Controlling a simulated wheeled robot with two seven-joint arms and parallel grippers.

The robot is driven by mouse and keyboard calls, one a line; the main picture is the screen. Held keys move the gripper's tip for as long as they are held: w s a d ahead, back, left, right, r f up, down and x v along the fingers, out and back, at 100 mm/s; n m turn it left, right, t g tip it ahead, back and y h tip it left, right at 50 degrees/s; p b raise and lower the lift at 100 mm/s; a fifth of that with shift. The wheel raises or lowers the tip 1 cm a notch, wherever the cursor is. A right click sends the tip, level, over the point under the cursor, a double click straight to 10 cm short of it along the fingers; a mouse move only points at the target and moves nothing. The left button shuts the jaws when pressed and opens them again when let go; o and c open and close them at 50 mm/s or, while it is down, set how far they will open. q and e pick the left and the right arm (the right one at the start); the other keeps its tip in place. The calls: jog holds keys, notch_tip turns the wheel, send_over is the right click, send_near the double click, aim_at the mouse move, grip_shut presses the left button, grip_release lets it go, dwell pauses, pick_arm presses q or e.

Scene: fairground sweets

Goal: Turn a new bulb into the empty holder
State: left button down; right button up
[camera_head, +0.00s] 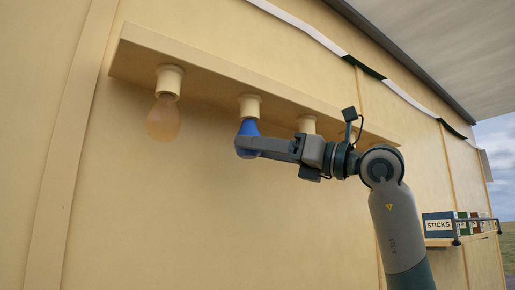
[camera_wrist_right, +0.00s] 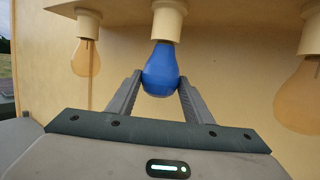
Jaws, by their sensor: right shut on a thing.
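A blue bulb (camera_head: 249,128) sits with its top at the mouth of a cream holder (camera_head: 249,105) under the wooden rail. My right gripper (camera_head: 243,147) is shut on the blue bulb from below and the right. In the right wrist view the blue bulb (camera_wrist_right: 160,70) stands upright between the two fingertips (camera_wrist_right: 160,88), its neck up against the holder (camera_wrist_right: 168,20). How far it is turned in cannot be told. My left gripper is not in view.
An orange bulb (camera_head: 163,118) hangs from the holder to the left. Another holder (camera_head: 307,124) is to the right, partly behind my arm. The rail (camera_head: 215,75) runs along the cream wall. Boxes, one marked STICKS (camera_head: 438,225), stand on a shelf at the right.

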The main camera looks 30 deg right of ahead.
jog(key=shift+f, duration=0.4)
dwell(0.4)
jog(key=shift+o, duration=0.2)
jog(key=shift+s+r, duration=0.1)
jog(key=shift+r, duration=0.35)
jog(key=o, duration=1.1)
